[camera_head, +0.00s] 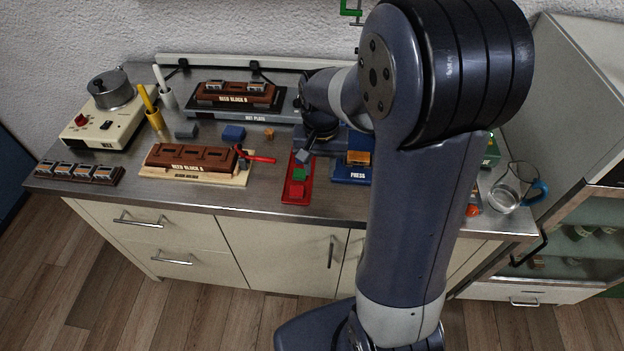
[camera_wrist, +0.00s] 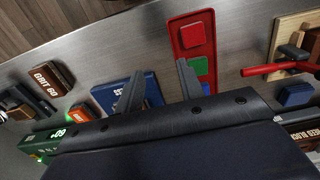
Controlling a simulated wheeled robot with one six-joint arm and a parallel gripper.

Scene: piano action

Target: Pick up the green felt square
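The green felt square (camera_head: 299,174) lies on a red tray (camera_head: 287,197), just behind a red square (camera_head: 297,190). In the wrist view the green square (camera_wrist: 198,66) sits between the red square (camera_wrist: 192,35) and a blue square (camera_wrist: 206,88), all on the red tray. My gripper (camera_wrist: 158,85) is open, with nothing seen between its fingers.
The blue press (camera_head: 355,174) stands right of the tray. On the left is the wooden holder (camera_head: 235,179) with a brown reed block (camera_head: 190,156) and a red-handled clamp (camera_head: 258,159). A glass jug (camera_head: 506,190) stands at the far right. Some bare counter lies between holder and tray.

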